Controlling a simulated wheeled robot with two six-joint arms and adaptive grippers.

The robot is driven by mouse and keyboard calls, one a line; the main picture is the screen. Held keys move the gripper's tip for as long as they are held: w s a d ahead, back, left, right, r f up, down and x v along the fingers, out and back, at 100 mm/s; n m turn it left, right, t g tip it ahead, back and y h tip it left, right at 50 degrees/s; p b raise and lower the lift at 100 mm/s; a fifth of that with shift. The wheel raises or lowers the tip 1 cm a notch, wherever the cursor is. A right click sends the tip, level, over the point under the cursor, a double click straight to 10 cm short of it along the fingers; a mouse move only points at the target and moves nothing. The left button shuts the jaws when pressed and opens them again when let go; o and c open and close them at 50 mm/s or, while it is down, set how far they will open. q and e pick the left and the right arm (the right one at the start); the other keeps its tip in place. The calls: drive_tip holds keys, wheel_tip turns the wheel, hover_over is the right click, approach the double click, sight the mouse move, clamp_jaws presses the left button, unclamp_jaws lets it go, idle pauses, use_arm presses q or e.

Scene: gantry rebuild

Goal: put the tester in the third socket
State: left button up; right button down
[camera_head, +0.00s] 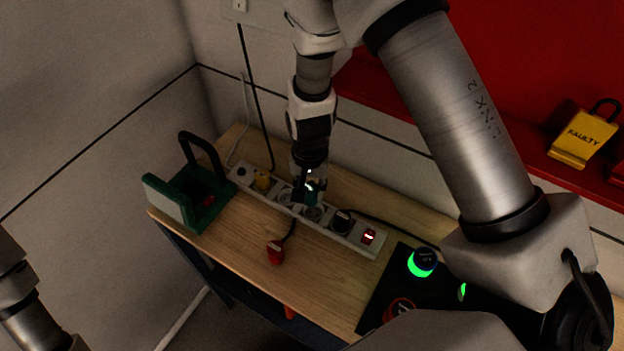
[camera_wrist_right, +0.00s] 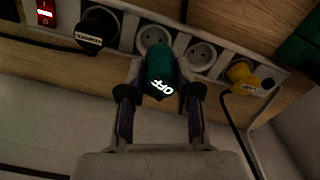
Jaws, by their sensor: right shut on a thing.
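The tester (camera_wrist_right: 160,72) is a teal cylinder with a lit "OFF" on its end, and it also shows in the head view (camera_head: 312,193). My right gripper (camera_wrist_right: 158,100) is shut on it, with one finger on each side. The white power strip (camera_head: 327,229) lies along the table. In the wrist view the tester is in front of a round empty socket (camera_wrist_right: 152,37), partly overlapping it; I cannot tell whether they touch. Another empty socket (camera_wrist_right: 201,55) sits beside it, towards the yellow plug (camera_wrist_right: 241,75). A black plug (camera_wrist_right: 97,28) sits on the other side. My left gripper is out of view.
A green and grey holder (camera_head: 205,215) with a black handle stands left of the strip. A red plug (camera_head: 275,251) lies on the wooden table (camera_head: 240,243). A black panel (camera_head: 385,292) with a green-lit button (camera_head: 421,263) is at the right. A yellow "FAULTY" padlock (camera_head: 582,140) is behind.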

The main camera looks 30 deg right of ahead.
sight(315, 199)
drive_tip(key=f+b, duration=0.2)
drive_tip(key=s+f, duration=0.1)
drive_tip(key=shift+d+f+b, duration=0.3)
drive_tip(key=shift+d+b, duration=0.1)
drive_tip(key=shift+s+d+f, duration=0.1)
drive_tip(key=shift+s+f, duration=0.05)
drive_tip(key=shift+s, duration=0.05)
drive_tip(key=shift+w+a+f, duration=0.15)
drive_tip(key=shift+w+a, duration=0.15)
drive_tip(key=shift+w, duration=0.15)
drive_tip(key=shift+s+d, duration=0.15)
drive_tip(key=shift+s, duration=0.1)
drive_tip(key=shift+w, duration=0.25)
drive_tip(key=shift+s, duration=0.1)
drive_tip(key=shift+f+b, duration=0.3)
drive_tip(key=shift+f, duration=0.2)
